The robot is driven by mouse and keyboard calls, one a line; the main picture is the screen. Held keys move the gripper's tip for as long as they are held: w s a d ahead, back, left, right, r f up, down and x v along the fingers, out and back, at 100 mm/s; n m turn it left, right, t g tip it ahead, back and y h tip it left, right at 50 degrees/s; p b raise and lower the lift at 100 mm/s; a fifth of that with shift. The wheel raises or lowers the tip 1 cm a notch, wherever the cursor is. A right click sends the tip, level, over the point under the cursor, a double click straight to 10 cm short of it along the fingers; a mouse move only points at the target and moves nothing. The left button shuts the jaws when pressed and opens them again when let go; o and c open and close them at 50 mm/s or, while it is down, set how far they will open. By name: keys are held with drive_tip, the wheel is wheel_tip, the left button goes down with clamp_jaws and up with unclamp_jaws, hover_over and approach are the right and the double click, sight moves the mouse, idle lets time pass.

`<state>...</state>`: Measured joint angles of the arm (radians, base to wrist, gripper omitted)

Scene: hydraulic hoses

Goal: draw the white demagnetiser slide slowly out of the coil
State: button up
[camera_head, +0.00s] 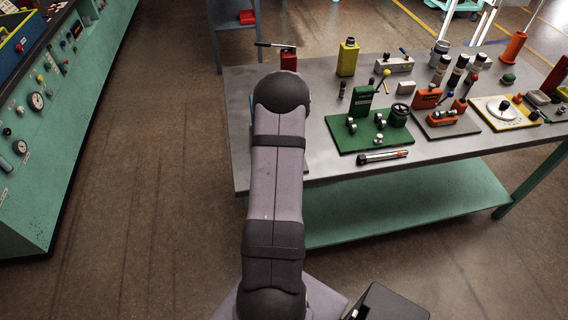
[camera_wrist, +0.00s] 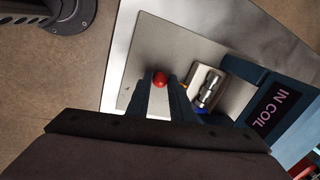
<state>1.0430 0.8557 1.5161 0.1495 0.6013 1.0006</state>
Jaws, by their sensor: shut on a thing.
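In the wrist view, my gripper (camera_wrist: 160,88) is shut on a red ball knob (camera_wrist: 160,78), which shows between its fingertips. Just right of the fingers is a small pale tray (camera_wrist: 219,74), apparently the slide, with a shiny metal part (camera_wrist: 208,90) lying in it. The link between knob and tray is hidden behind a finger. A pale grey plate (camera_wrist: 180,45) lies beneath. In the head view, my arm hides the gripper and most of the coil.
In the head view, the grey table (camera_head: 320,110) carries a green fixture (camera_head: 370,138), a yellow block (camera_head: 347,58) and a red block (camera_head: 288,61) with a black lever. Several other devices crowd the right side. Floor is open left of the table.

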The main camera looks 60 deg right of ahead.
drive_tip(key=shift+s+a, duration=0.4)
drive_tip(key=shift+s, duration=0.05)
drive_tip(key=shift+s+a, duration=0.9)
drive_tip(key=o, duration=0.5)
drive_tip(key=shift+c, duration=0.2)
wheel_tip(320, 180, up, 7)
drive_tip(key=s+p, duration=0.1)
drive_tip(key=p, duration=0.5)
drive_tip(key=shift+a, duration=0.35)
